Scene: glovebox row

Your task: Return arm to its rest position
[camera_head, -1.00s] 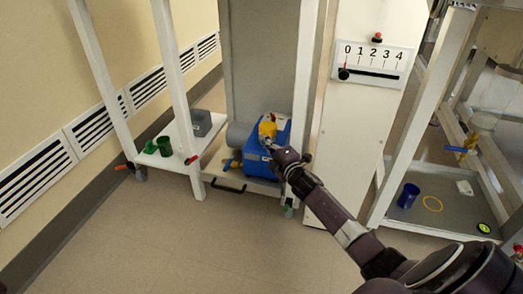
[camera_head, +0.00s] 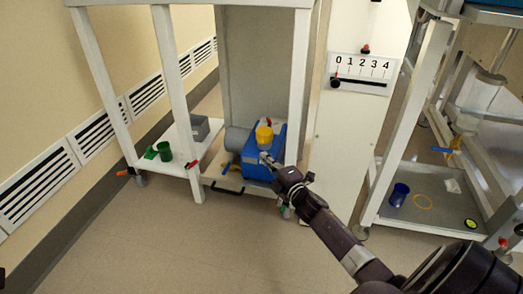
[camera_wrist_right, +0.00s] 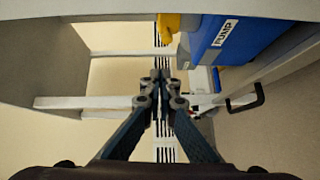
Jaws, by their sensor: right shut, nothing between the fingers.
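My right gripper (camera_head: 268,158) is in front of the blue pump box (camera_head: 256,165) on the low shelf under the bench. In the right wrist view the gripper (camera_wrist_right: 160,75) has its fingers together and holds nothing. The blue box with its "PUMP" label (camera_wrist_right: 224,32) shows there at the top right, apart from the fingers. A yellow cap-like part (camera_head: 264,134) stands on top of the pump. My right arm reaches in from the lower right. My left gripper is in neither view.
White bench legs (camera_head: 298,90) frame the pump shelf. A dark handle (camera_head: 228,190) is at its front edge. Left on a low shelf are a green cup (camera_head: 164,151) and a grey box (camera_head: 200,128). A blue cup (camera_head: 399,195) is at right. The floor in front is clear.

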